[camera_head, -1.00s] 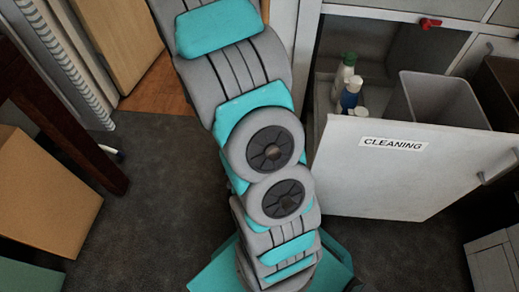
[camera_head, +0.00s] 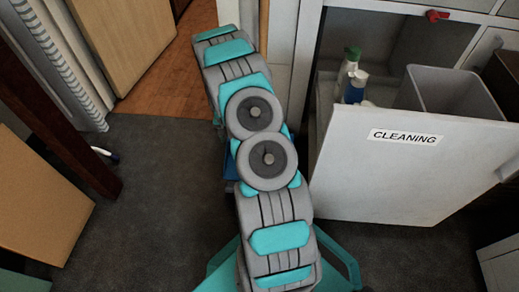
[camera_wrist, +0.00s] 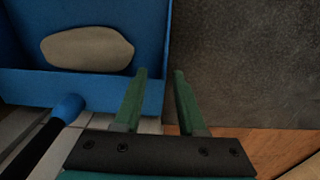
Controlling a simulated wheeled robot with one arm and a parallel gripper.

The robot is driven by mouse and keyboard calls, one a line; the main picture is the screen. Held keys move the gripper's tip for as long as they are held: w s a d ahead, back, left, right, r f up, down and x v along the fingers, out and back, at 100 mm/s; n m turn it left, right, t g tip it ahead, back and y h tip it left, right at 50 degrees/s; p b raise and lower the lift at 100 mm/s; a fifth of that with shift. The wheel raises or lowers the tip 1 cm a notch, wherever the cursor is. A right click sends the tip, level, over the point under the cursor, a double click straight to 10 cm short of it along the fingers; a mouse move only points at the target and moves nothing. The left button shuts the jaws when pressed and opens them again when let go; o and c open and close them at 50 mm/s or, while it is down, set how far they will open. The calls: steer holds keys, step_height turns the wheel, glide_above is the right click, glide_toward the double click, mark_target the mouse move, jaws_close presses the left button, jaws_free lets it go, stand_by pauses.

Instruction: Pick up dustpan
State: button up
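The blue dustpan (camera_wrist: 85,85) fills the upper left of the wrist view. A tan oval lump (camera_wrist: 88,48) lies in it. A black handle with a blue end (camera_wrist: 45,140) meets its near side at the lower left. In the head view only a small blue patch (camera_head: 230,163), likely the dustpan, shows beside my arm; the rest is hidden. My gripper (camera_wrist: 160,72) is open and empty. Its left green finger overlaps the dustpan's right end in the picture, and its right finger is over the dark floor. I cannot tell whether they touch.
The open white door marked CLEANING (camera_head: 400,160) stands to the right, with bottles (camera_head: 352,80) and a grey bin (camera_head: 455,92) behind it. A dark wooden post (camera_head: 60,120) and a cardboard-coloured box (camera_head: 40,205) are at left.

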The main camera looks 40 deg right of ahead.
steer(key=f, duration=0.4)
steer(key=a+f+b, duration=0.1)
steer(key=f, duration=0.1)
steer(key=shift+f, duration=0.3)
jaws_close()
stand_by(1.2)
